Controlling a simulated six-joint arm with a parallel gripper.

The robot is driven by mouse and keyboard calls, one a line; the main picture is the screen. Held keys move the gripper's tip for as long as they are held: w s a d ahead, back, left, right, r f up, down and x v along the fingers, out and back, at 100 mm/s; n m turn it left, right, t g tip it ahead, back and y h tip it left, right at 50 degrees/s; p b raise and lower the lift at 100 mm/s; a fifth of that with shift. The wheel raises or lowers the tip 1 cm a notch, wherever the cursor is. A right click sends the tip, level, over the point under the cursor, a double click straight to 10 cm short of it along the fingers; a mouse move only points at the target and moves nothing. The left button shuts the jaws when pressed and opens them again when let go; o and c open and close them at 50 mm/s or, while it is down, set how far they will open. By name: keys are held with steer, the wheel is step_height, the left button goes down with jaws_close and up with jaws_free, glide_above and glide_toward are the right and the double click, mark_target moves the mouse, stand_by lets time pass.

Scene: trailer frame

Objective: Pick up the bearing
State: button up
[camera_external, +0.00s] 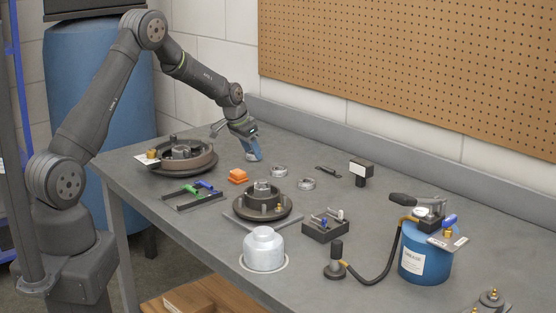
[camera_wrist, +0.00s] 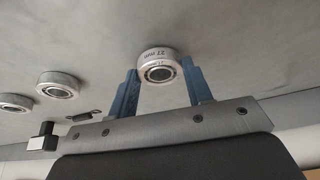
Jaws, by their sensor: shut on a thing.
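My gripper (camera_external: 253,150) points down at the back of the grey bench, with its blue fingers showing. In the wrist view my gripper (camera_wrist: 160,75) has a silver ring-shaped bearing (camera_wrist: 157,54) with "27 mm" on its side between its two fingertips, and it is shut on it. In the external view the held bearing is hidden by the fingers. I cannot tell whether it touches the bench.
Another hub assembly (camera_external: 183,152) is to the left. A black-and-white block (camera_external: 360,171) stands at the right. The bench's back ledge (camera_external: 330,130) runs behind my gripper.

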step_height(320, 180, up, 4)
steer(key=shift+d+r, duration=0.1)
steer(key=s+d+r, duration=0.5)
steer(key=s+r, duration=0.1)
steer(key=s, duration=0.4)
steer(key=s+d+m, duration=0.1)
steer(key=s+d, duration=0.6)
steer(key=s, duration=0.3)
steer(key=s+d+m+g, duration=0.1)
steer(key=s+d, duration=0.6)
steer(key=s, duration=0.3)
steer(key=s+d+m, duration=0.1)
steer(key=s+d, duration=0.5)
steer(key=s, duration=0.5)
steer(key=shift+h, duration=0.4)
steer(key=w+f, duration=0.2)
steer(key=w, duration=0.1)
steer(key=w+d+f, duration=0.1)
steer(key=w+f, duration=0.1)
steer(key=w, duration=0.2)
steer(key=w+f, duration=0.2)
steer(key=w, duration=0.2)
steer(key=shift+w+d+f, duration=0.15)
steer(key=shift+w+d, duration=0.05)
steer(key=shift+d, duration=0.05)
steer(key=shift+w+f, duration=0.15)
steer(key=shift+f, duration=1.9)
